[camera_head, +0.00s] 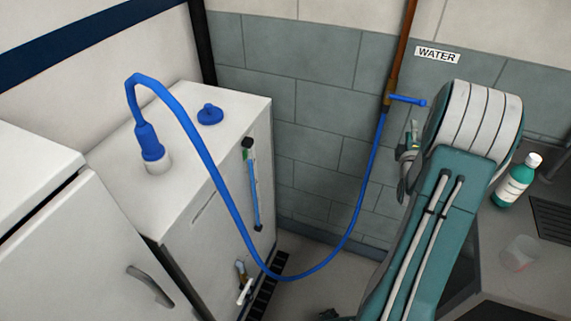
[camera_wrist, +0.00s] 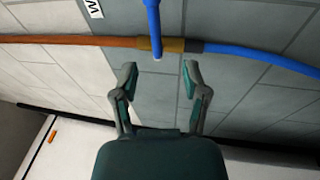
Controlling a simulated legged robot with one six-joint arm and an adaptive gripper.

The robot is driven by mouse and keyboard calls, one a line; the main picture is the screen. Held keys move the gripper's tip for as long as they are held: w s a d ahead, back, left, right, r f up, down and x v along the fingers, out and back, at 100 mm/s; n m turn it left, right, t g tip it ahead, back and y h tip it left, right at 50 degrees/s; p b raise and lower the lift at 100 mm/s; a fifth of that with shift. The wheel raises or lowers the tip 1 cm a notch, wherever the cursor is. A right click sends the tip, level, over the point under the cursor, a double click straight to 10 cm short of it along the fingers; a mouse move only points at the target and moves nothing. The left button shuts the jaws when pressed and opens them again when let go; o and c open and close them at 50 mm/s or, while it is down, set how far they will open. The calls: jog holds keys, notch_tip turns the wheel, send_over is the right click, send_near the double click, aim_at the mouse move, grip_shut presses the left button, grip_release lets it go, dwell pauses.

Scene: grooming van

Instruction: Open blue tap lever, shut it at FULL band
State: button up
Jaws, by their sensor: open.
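The blue tap lever (camera_head: 408,99) sticks out to the right from the brass-coloured valve on the copper pipe, crossways to the pipe. In the wrist view the lever (camera_wrist: 153,25) comes down onto the valve (camera_wrist: 160,45). My gripper (camera_head: 410,150) is open and empty; in the wrist view its fingertips (camera_wrist: 160,74) are apart, just short of the valve and lever end, not visibly touching. A narrow gauge tube (camera_head: 253,185) runs down the white tank's side, with a green mark near its top. Its level is too small to read.
A blue hose (camera_head: 205,150) runs from the valve, hangs low and loops into the white tank top (camera_head: 185,180). A blue cap (camera_head: 210,114) lies there. A WATER sign (camera_head: 437,55) is on the wall. A green bottle (camera_head: 516,182) and clear cup (camera_head: 519,253) stand right.

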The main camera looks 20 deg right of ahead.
jog(key=shift+r, duration=0.1)
jog(key=n+g+y, duration=0.2)
jog(key=y, duration=0.4)
send_near(411, 102)
jog(key=x, duration=1.1)
jog(key=shift+w, duration=0.1)
grip_shut()
